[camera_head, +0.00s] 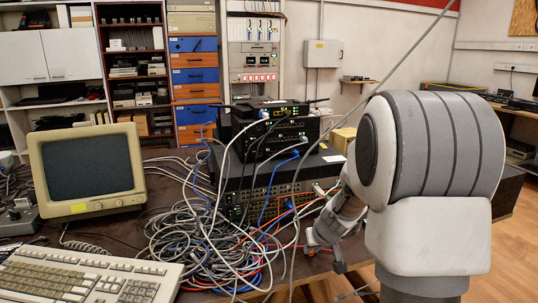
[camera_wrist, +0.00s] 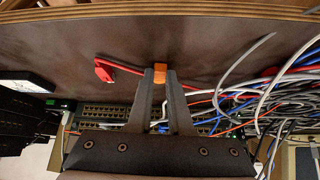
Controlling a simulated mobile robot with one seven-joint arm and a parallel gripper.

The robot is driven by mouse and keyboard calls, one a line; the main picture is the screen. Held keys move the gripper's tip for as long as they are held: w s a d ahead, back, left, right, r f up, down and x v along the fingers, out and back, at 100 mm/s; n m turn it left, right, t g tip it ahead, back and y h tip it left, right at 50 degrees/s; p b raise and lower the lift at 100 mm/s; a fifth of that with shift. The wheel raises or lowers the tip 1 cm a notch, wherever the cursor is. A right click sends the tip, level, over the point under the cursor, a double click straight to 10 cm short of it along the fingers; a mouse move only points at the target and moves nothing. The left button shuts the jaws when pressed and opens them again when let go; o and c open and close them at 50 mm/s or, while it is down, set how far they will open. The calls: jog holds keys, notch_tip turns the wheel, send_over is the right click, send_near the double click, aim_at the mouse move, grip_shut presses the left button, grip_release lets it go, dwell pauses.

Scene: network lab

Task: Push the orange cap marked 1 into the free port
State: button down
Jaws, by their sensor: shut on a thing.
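In the wrist view, my gripper (camera_wrist: 160,76) is shut on a small orange cap (camera_wrist: 160,68) held between its fingertips. The number on the cap cannot be read. The cap shows against the brown table top, apart from the port rows. A rack switch with rows of ports (camera_wrist: 105,112) lies behind the fingers, which hide part of it. The free port cannot be picked out. In the head view, the rack unit (camera_head: 275,205) stands on the table, and my arm is at its right. The fingertips and the cap cannot be made out there.
A tangle of grey, blue and red cables (camera_head: 200,235) lies before the rack unit; it also fills the right of the wrist view (camera_wrist: 285,95). A monitor (camera_head: 87,170) and a keyboard (camera_head: 85,275) stand at the left. A red clip (camera_wrist: 104,72) lies on the table.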

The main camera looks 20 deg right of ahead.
jog(key=shift+r, duration=0.1)
jog(key=shift+r+p, duration=2)
jog(key=shift+r, duration=0.4)
jog(key=c, duration=1.3)
grip_release()
jog(key=shift+c, duration=0.2)
grip_shut()
